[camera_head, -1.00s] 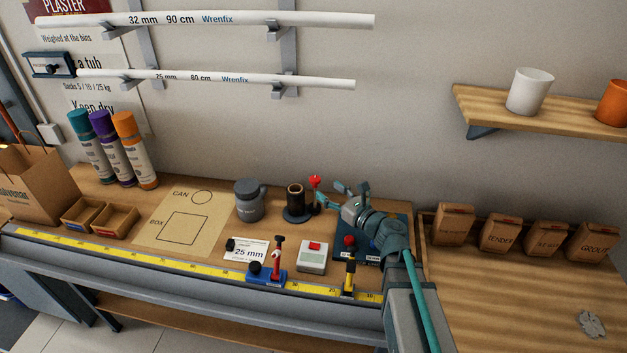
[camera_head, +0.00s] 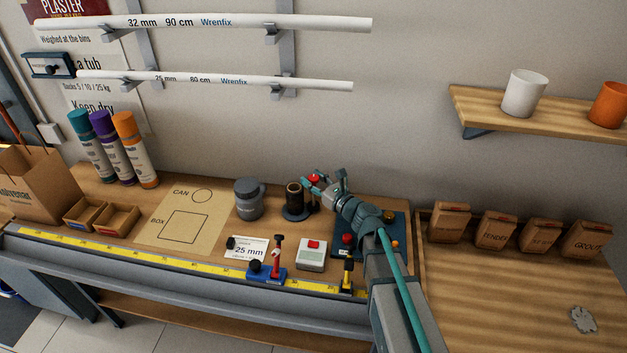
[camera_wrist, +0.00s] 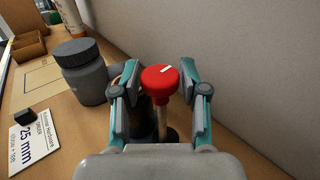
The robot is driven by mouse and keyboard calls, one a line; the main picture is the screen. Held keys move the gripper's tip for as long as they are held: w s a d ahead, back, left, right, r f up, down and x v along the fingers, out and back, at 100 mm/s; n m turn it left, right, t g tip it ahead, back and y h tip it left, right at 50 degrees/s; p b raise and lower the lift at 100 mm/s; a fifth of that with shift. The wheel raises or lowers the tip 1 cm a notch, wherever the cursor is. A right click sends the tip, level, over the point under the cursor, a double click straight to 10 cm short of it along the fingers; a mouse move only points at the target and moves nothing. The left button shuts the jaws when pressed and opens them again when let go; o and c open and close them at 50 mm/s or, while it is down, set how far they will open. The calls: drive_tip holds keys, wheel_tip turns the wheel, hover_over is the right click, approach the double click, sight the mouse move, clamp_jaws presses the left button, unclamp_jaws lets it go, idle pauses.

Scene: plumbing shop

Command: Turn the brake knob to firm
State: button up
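The red knob (camera_wrist: 160,84), a round cap with a short white mark pointing to the upper right, is between the two fingers of my gripper (camera_wrist: 162,80) in the wrist view. The fingers are spread on its left and right, very close to its sides; firm contact is not clear. In the head view the red knob (camera_head: 314,178) is partly hidden by my gripper (camera_head: 322,184). It is beside a dark cylinder (camera_head: 294,193) on a round base. No "firm" label is readable.
A grey lidded jar (camera_head: 249,200) stands to the left, also in the wrist view (camera_wrist: 82,72). A dark blue board (camera_head: 397,223) with another red knob (camera_head: 347,240) lies under my arm. The red-buttoned box (camera_head: 312,258) is in front. The wall is close behind.

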drive_tip(key=c, duration=0.7)
drive_tip(key=shift+o, duration=0.2)
drive_tip(key=shift+w+n+g+y, duration=0.1)
drive_tip(key=shift+n+g+y, duration=0.2)
drive_tip(key=shift+g, duration=0.1)
drive_tip(key=shift+w+n+g+y, duration=0.15)
drive_tip(key=shift+n+g+y, duration=0.7)
drive_tip(key=shift+g, duration=0.25)
drive_tip(key=n+g+y, duration=0.2)
drive_tip(key=n+g, duration=0.1)
drive_tip(key=g, duration=0.1)
drive_tip(key=shift+w, duration=0.1)
drive_tip(key=n+g+y, duration=0.1)
drive_tip(key=n+g, duration=0.2)
drive_tip(key=g, duration=0.1)
drive_tip(key=shift+g, duration=0.4)
drive_tip(key=shift+s+n+g, duration=0.25)
drive_tip(key=shift+n+g, duration=0.9)
drive_tip(key=shift+g, duration=0.65)
